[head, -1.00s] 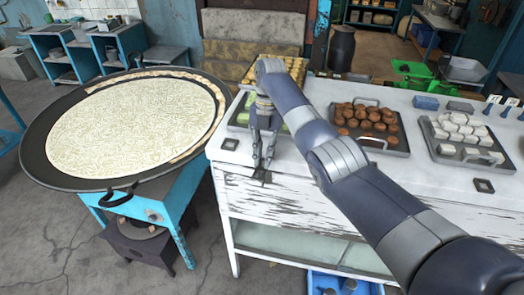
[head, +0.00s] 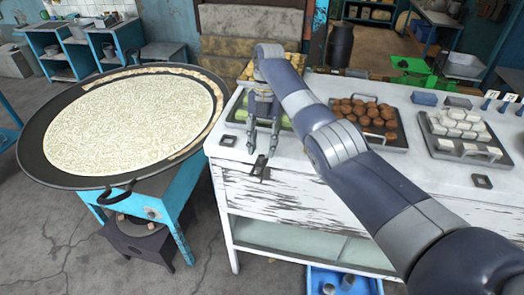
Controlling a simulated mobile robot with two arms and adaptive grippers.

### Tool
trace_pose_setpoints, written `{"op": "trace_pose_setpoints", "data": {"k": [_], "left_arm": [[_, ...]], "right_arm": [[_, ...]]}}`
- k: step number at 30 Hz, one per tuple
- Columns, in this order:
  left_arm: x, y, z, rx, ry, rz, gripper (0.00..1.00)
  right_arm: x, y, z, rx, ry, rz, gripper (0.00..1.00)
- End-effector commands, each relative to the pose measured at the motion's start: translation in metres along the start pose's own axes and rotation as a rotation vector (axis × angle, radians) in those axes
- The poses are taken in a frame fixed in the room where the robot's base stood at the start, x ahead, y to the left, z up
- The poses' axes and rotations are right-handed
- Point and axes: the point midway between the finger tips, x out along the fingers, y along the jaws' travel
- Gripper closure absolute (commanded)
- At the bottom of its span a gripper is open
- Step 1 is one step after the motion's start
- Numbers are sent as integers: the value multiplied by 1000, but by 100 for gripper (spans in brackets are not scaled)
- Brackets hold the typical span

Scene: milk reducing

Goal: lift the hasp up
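The hasp (head: 262,168) is a small dark metal piece at the front edge of the white worn table (head: 230,165). It looks tilted up rather than flat, though it is too small to tell exactly. My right gripper (head: 262,152) hangs pointing down just above and behind the hasp. Its two fingers are spread apart with nothing between them, and I see a gap to the hasp. My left gripper is not in view.
Dark square fittings lie on the tabletop at left (head: 228,141) and right (head: 481,181). A large round pan (head: 35,150) on a blue stand is at left.

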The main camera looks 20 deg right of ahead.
Motion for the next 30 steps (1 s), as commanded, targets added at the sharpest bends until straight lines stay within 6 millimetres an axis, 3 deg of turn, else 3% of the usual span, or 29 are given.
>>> {"op": "trace_pose_setpoints", "data": {"k": [4, 10, 30], "left_arm": [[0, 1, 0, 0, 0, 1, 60], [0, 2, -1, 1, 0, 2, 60], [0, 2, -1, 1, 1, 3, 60]], "right_arm": [[-28, 0, 0, 0, -1, 1, 64], [-42, 0, 1, 0, 1, 0, 64], [-49, 0, 0, -1, 1, 0, 64]]}}
